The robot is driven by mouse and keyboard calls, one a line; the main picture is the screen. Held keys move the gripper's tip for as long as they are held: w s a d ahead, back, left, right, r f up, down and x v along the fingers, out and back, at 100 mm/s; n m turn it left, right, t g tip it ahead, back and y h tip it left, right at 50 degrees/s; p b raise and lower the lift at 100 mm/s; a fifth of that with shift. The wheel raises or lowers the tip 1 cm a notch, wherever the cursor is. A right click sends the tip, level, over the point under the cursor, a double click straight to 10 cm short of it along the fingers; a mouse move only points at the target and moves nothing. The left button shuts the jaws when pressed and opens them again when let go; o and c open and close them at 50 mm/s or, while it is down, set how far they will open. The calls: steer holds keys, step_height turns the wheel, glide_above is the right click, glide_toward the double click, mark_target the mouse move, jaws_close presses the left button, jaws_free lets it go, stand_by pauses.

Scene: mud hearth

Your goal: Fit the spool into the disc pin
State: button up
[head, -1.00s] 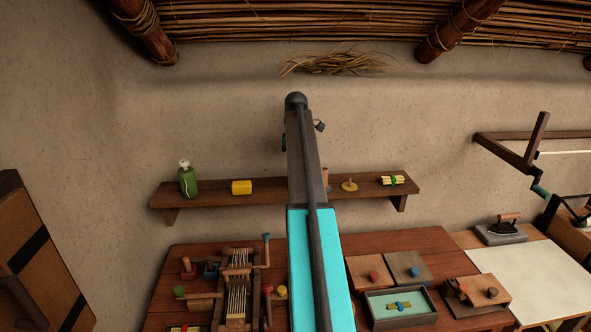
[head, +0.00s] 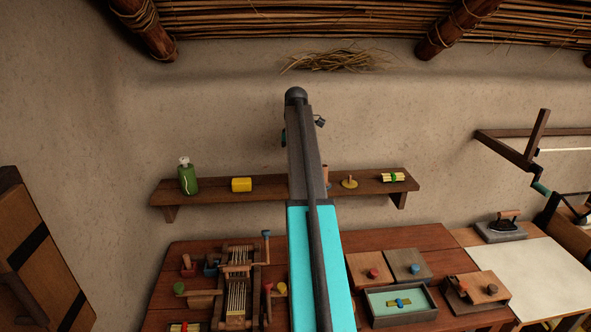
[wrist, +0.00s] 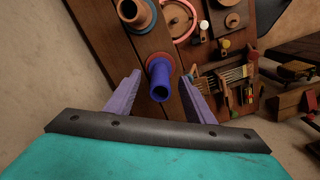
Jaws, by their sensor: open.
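In the wrist view a blue tube-shaped piece (wrist: 161,84) with a red flange at its base, which looks like the spool, stands on a brown board. My gripper (wrist: 160,76) is open. Its two purple fingers lie to the left and right of the blue piece, with a gap on both sides. A tan tube with a blue ring (wrist: 135,12) stands beyond it. In the head view a yellow disc with an upright pin (head: 349,183) sits on the wall shelf, just right of my arm. My arm hides my gripper and the shelf's middle there.
The shelf (head: 270,188) also holds a green bottle (head: 187,177), a yellow block (head: 241,185) and a tied bundle (head: 393,177). Below is a table with a small loom (head: 237,285), wooden blocks and a grey-rimmed tray (head: 400,320). The wall is close behind the shelf.

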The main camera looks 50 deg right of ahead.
step_height(320, 180, up, 12)
steer(key=b, duration=0.2)
steer(key=shift+f, duration=0.25)
stand_by(0.4)
stand_by(1.0)
